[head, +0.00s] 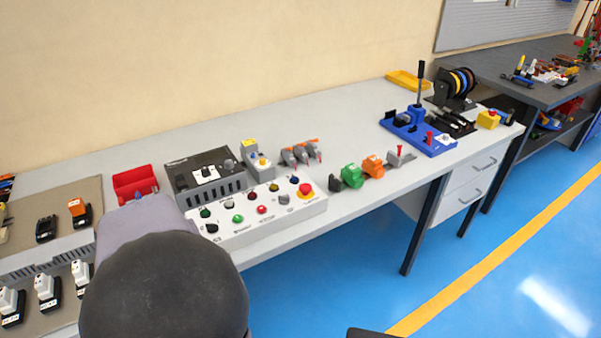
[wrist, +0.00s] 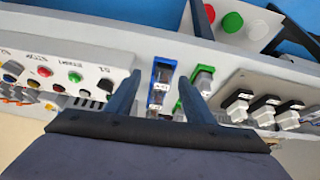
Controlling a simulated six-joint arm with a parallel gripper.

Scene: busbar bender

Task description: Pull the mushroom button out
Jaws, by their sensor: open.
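The control panel (head: 252,229) is a pale box with several coloured buttons on the bench. A red mushroom button (head: 305,189) on a yellow surround sits at its right end in the head view. My gripper (wrist: 157,79) is open and empty in the wrist view. Its dark fingers are apart, above small blue and green modules and beside the panel (wrist: 85,62), which is at the left. I cannot pick out the mushroom button in the wrist view. In the head view my gripper is hidden behind my own dark arm.
A second red button sits on a yellow box (head: 488,119) at the bench's right end. A dark box (head: 202,179) stands behind the panel. Green (head: 352,176) and orange (head: 373,166) blocks lie right of it. White-topped modules (wrist: 265,117) stand right of my fingers.

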